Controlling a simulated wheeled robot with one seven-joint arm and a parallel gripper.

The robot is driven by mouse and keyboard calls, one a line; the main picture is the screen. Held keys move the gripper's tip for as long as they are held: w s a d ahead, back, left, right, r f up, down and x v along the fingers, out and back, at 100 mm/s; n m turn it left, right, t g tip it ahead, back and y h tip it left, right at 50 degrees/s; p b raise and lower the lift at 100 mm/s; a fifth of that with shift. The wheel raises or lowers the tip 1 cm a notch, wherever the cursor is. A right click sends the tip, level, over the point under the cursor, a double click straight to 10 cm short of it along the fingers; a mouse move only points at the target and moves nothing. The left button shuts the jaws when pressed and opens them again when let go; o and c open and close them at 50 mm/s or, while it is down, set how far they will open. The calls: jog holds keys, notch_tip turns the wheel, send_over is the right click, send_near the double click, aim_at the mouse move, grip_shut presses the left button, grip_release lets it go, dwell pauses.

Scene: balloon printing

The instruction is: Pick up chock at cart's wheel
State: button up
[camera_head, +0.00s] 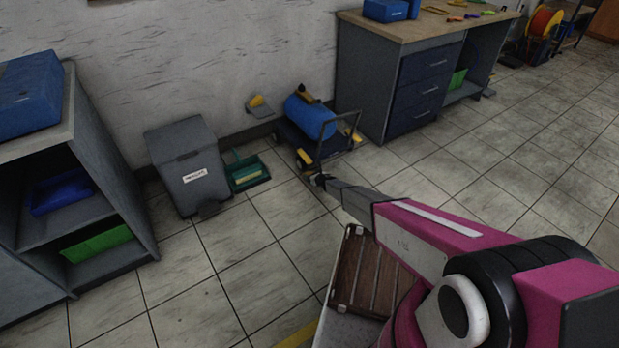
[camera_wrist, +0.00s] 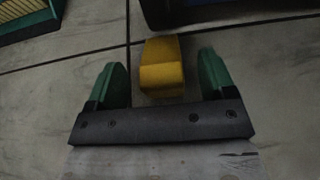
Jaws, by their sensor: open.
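A yellow chock (camera_wrist: 162,68) lies on the tiled floor between the two green fingertips of my gripper (camera_wrist: 162,80) in the wrist view. My gripper is open, with a finger on each side of the chock and a gap on both sides. In the head view, my gripper (camera_head: 318,180) is low by the front of a small dark cart (camera_head: 300,146). The cart carries a blue cylinder (camera_head: 310,117). A yellow piece (camera_head: 304,158) shows by the cart's near wheel. I cannot tell whether the fingers touch the floor.
A grey bin (camera_head: 185,165) and a green dustpan-like tray (camera_head: 245,170) stand left of the cart. A workbench (camera_head: 400,75) with drawers is behind it to the right. A shelf (camera_head: 130,190) is at the left. The floor at right is clear.

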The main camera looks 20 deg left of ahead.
aim_at(309, 173)
jog(key=x, duration=0.3)
jog(key=c, duration=1.1)
jog(key=shift+r, duration=0.15)
